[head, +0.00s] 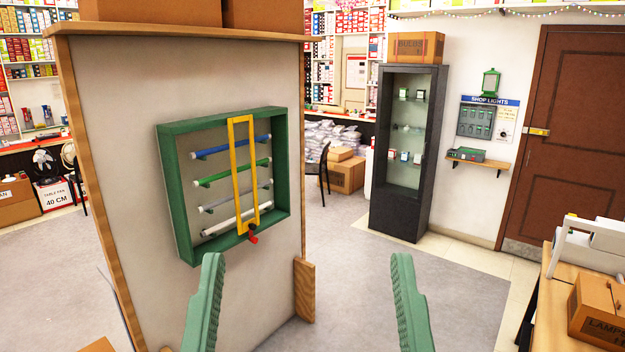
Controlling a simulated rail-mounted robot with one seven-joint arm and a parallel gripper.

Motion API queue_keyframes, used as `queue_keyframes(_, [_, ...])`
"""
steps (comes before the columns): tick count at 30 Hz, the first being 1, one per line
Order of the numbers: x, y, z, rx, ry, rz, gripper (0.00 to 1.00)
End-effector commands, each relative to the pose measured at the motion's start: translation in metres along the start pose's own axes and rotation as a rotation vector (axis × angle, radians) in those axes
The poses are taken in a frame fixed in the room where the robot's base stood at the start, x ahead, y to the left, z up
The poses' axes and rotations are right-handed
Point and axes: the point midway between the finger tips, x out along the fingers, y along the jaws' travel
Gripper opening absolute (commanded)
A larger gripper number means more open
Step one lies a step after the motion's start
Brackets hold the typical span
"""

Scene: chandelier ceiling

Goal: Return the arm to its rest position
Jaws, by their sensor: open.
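My gripper (306,305) shows at the bottom of the head view. Its two green ribbed fingers stand wide apart, with only floor and the lower panel edge seen between them. It holds nothing. The rest of my arm is not in view. In front of it, to the left, stands a pale panel (120,110) with wooden edges. A green frame (180,200) on the panel holds blue, green, grey and white tubes on horizontal rows. A yellow upright frame (235,180) crosses the tubes, with a red handle (253,236) at its foot. My fingers appear apart from the panel's frame.
A dark glass cabinet (438,150) stands behind, with a carton (415,46) on top. A brown door (570,140) is at the right. A wooden table with a carton (598,310) fills the lower right corner. Grey floor (350,240) lies open between panel and cabinet.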

Motion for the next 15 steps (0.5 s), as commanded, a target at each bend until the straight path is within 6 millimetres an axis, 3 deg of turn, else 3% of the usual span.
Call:
queue_keyframes(1, [0.033, -0.001, -0.047, 0.002, -0.001, -0.001, 1.00])
queue_keyframes(6, [0.076, -0.002, -0.108, 0.006, -0.004, -0.002, 1.00])
queue_keyframes(10, [0.093, -0.002, -0.132, 0.009, -0.006, -0.003, 1.00])
queue_keyframes(15, [0.097, -0.002, -0.137, 0.010, -0.007, -0.003, 1.00])
